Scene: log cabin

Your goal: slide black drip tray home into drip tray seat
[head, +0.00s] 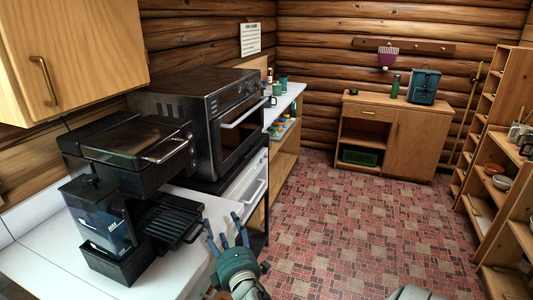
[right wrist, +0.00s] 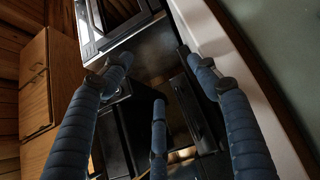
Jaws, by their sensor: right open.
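The black drip tray (head: 172,218), with a slatted top, juts out from the lower front of the dark coffee machine (head: 110,150) on the white counter. Its inner end is in the machine's shadow; the drip tray seat there is hidden, so I cannot tell how deep the tray sits. My right gripper (head: 228,238), with blue padded fingers, is just beyond the tray's outer end, fingers spread and holding nothing. In the right wrist view its fingers (right wrist: 158,95) are apart, with a dark slab that looks like the tray (right wrist: 197,112) between them. My left gripper is not in view.
A black toaster oven (head: 195,110) stands behind the coffee machine. A clear-fronted black container (head: 100,215) is left of the tray. The white counter (head: 60,262) edge runs near my right gripper. The tiled floor (head: 350,225) to the right is open.

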